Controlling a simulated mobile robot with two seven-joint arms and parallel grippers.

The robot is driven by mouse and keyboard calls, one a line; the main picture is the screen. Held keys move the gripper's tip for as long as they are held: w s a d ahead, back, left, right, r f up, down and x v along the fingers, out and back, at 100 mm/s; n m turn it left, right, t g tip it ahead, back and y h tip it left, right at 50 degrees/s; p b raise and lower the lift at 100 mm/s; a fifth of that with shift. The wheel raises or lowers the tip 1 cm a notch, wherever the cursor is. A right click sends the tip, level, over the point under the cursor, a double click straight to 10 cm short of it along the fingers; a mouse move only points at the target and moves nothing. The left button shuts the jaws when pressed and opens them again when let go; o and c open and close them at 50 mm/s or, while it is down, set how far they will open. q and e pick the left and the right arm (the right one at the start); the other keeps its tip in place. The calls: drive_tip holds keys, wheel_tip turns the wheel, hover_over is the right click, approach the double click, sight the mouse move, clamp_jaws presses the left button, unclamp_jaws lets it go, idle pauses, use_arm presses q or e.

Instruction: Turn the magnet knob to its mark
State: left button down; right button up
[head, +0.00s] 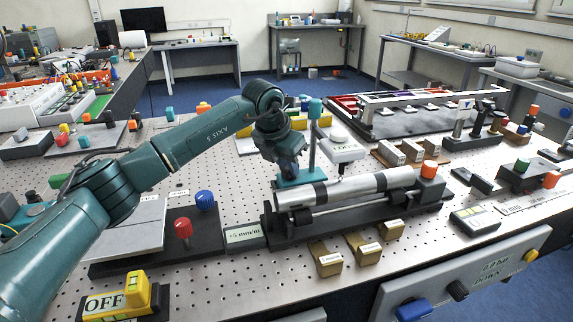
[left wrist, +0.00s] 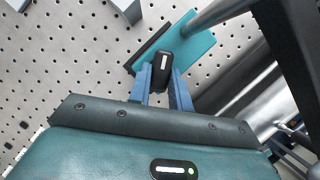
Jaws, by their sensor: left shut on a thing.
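The magnet knob (left wrist: 162,70) is black with a white line on its top. In the left wrist view it sits at the edge of the teal base (left wrist: 190,45) of a post stand. My left gripper (left wrist: 163,88) is shut on the knob, with one blue-grey finger on each side. In the head view my left gripper (head: 289,172) reaches down at the teal base (head: 312,177), behind the pipe, and hides the knob. I cannot make out the mark for the knob. My right gripper is not in view.
Red (head: 183,228) and blue (head: 204,200) knobs stand at the left.

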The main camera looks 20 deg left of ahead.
use_arm(q)
drive_tip(key=n+y, duration=0.1)
drive_tip(key=n, duration=0.1)
drive_tip(key=shift+d+n+b, duration=0.2)
drive_tip(key=shift+n+b, duration=0.15)
drive_tip(key=shift+n, duration=0.05)
drive_tip(key=shift+d+n+y+b, duration=0.1)
drive_tip(key=shift+n+y+b, duration=0.35)
drive_tip(key=shift+n, duration=0.65)
drive_tip(key=shift+r+n+y, duration=0.1)
drive_tip(key=shift+n+y, duration=0.15)
drive_tip(key=shift+n, duration=0.45)
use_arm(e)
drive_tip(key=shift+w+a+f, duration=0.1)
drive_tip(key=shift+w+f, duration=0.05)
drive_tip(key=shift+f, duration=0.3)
use_arm(q)
drive_tip(key=c, duration=1.3)
unclamp_jaws()
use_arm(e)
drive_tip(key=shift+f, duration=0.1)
